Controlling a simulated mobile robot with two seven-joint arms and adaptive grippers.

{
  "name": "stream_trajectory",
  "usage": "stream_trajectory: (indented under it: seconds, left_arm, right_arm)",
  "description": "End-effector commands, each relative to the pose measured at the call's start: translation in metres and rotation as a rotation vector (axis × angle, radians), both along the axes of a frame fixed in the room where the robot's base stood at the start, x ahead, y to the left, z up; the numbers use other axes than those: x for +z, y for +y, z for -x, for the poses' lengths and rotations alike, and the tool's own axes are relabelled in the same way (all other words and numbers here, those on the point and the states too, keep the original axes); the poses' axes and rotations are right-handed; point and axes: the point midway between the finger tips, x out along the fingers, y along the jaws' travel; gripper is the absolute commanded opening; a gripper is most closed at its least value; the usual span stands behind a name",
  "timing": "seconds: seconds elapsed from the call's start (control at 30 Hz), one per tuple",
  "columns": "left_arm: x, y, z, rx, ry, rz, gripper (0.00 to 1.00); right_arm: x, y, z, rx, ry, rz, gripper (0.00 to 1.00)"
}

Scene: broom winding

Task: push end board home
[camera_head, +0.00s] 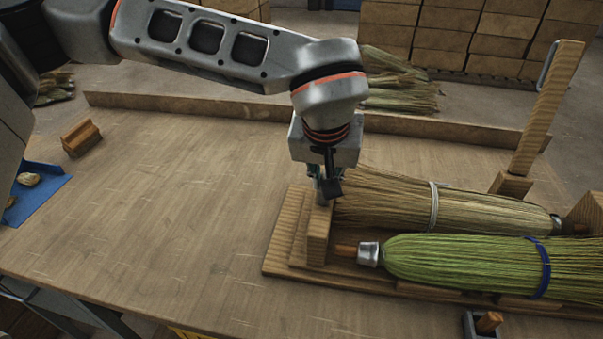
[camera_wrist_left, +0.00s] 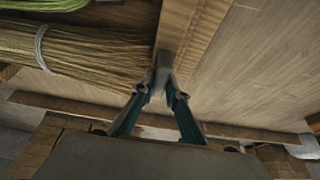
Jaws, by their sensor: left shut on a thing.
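The end board (camera_head: 317,236) is a pale wooden board standing upright at the left end of a wooden cradle (camera_head: 282,240). It shows in the left wrist view (camera_wrist_left: 192,28), running away from my fingertips. My left gripper (camera_head: 325,190) points down at the far end of this board, its fingers closed together there (camera_wrist_left: 160,80). A small grey piece shows at the fingertips. A straw-coloured broom (camera_head: 400,198) with a pale band and a green broom (camera_head: 460,262) with a blue band lie in the cradle. The green broom's metal-capped handle end points at the board. My right gripper is out of view.
A tall wooden post (camera_head: 545,110) rises at the cradle's far right. A low ledge (camera_head: 200,108) runs along the bench's back edge. A wooden block (camera_head: 81,138) and a blue mat (camera_head: 40,193) lie at the left. The bench between is clear.

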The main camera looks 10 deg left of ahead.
Motion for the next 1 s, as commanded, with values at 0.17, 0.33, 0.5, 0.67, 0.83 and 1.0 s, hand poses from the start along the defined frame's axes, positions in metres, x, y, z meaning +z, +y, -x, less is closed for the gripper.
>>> stream_trajectory:
  seconds: [0.17,0.33,0.5,0.67,0.83,1.0]
  left_arm:
    - [0.000,-0.019,0.000,-0.001,-0.001,0.001,0.00]
    - [0.000,-0.021,0.000,-0.002,-0.001,0.003,0.00]
    - [0.000,-0.022,0.001,-0.005,-0.001,0.004,0.16]
    - [0.000,-0.021,0.000,-0.003,-0.001,0.003,0.31]
    - [0.000,-0.020,0.000,-0.002,-0.001,0.001,0.31]
    - [0.006,-0.020,0.002,-0.002,-0.003,0.001,0.31]
  right_arm:
    - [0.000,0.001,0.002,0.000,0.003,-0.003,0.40]
    - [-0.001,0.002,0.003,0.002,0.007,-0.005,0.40]
    - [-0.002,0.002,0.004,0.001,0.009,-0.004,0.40]
    - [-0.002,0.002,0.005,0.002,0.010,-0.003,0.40]
    - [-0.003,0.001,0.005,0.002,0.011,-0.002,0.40]
    - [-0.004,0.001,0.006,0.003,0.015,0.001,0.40]
